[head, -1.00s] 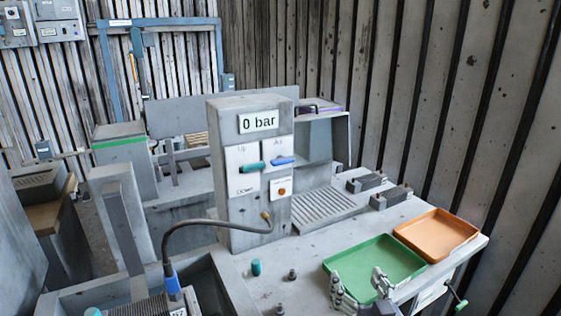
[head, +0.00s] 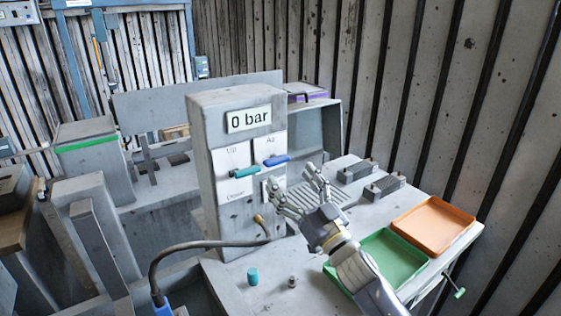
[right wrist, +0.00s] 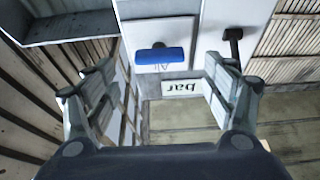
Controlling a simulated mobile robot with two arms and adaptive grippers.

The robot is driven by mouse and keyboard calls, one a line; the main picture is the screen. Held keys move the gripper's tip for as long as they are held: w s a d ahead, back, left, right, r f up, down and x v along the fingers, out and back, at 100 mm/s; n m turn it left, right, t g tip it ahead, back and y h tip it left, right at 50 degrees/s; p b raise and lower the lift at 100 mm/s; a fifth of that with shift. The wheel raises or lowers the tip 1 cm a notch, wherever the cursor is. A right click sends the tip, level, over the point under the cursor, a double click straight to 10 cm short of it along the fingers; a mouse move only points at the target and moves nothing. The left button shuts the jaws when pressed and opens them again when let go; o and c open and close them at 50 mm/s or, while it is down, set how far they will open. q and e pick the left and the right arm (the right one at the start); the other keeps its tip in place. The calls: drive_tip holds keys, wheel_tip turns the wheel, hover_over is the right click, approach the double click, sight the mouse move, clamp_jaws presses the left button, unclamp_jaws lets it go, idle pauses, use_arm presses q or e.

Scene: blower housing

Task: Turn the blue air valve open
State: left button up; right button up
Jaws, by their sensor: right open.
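The blue air valve (head: 276,160) is a short blue lever on a white plate marked "Air", on the front of a grey control column (head: 203,150). A display (head: 249,119) above it reads "0 bar". In the right wrist view the blue lever (right wrist: 160,55) lies level, beyond and between the fingers. My right gripper (head: 302,190) is open and empty, below and in front of the valve, apart from it. It also shows in the right wrist view (right wrist: 160,88) with its fingers spread. A teal lever (head: 245,172) sits left of the blue one. My left gripper is out of view.
A green tray (head: 412,252) and an orange tray (head: 433,226) lie on the bench at right. Grey clamp blocks (head: 384,187) stand behind them. A teal peg (head: 253,277) stands at the front. A dark hose (head: 190,244) curves to the column's base.

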sight(280, 163)
drive_tip(key=x, duration=0.4)
drive_tip(key=shift+w+a+p, duration=0.1)
drive_tip(key=shift+p, duration=0.25)
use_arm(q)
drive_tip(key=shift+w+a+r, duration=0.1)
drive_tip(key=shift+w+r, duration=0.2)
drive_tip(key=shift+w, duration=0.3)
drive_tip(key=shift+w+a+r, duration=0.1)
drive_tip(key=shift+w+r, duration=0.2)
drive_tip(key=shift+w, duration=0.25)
use_arm(e)
drive_tip(key=shift+w+a+r, duration=0.1)
drive_tip(key=shift+w+a, duration=0.2)
drive_tip(key=shift+w, duration=0.15)
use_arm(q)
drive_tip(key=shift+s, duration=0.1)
use_arm(e)
drive_tip(key=shift+c, duration=0.6)
drive_tip(key=c, duration=0.9)
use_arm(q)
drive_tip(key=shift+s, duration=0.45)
